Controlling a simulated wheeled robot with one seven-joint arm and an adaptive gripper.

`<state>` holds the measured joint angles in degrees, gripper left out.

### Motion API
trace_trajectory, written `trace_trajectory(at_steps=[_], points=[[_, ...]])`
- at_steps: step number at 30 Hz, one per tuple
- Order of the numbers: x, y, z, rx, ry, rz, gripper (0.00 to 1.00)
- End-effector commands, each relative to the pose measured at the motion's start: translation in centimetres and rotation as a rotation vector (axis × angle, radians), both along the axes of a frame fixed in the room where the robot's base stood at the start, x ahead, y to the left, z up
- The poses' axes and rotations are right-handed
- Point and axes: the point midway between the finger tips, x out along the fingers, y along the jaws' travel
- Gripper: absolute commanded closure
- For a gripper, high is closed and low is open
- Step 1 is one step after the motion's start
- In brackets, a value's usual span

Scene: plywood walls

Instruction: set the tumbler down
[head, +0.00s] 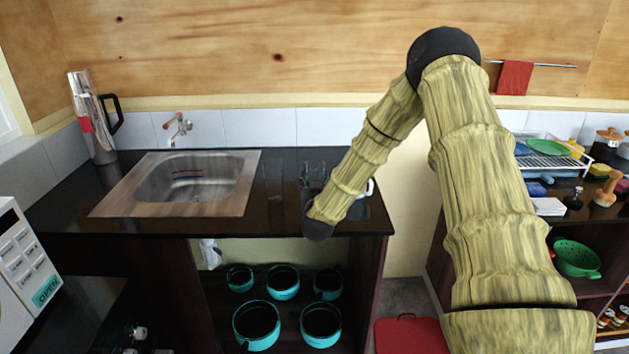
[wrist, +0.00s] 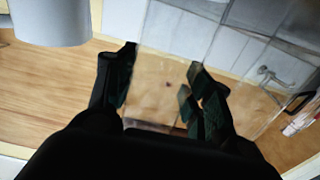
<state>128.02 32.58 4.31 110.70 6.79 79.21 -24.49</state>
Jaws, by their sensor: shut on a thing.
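The tumbler (wrist: 165,35) is clear, see-through glass. In the wrist view it stands between the two dark fingers of my gripper (wrist: 162,65), which is shut on it. In the head view my gripper (head: 308,182) is low over the dark counter (head: 250,222), right of the sink, partly hidden by my arm. The tumbler is hard to make out there, and I cannot tell whether its base touches the counter.
A faint clear glass (head: 275,182) shows left of my gripper. A white cup (wrist: 50,20) is close by on the other side, mostly behind my arm in the head view. The sink (head: 195,178) and a steel flask (head: 92,118) are further left. The counter's front strip is bare.

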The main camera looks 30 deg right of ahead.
Motion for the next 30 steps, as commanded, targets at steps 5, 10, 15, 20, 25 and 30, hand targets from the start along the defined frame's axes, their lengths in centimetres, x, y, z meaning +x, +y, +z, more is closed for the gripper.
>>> trace_trajectory(at_steps=[5,10,15,20,25,30], points=[[0.0,0.0,0.1,0.000,-0.002,0.000,0.83],[0.0,0.0,-0.3,-0.001,-0.002,0.000,0.83],[0.0,0.0,-0.2,-0.001,-0.001,0.000,0.27],[0.0,0.0,-0.2,-0.001,-0.001,0.000,0.27],[0.0,0.0,-0.1,0.000,-0.001,0.000,0.27],[-1.0,0.7,-0.1,0.000,0.000,0.002,0.27]])
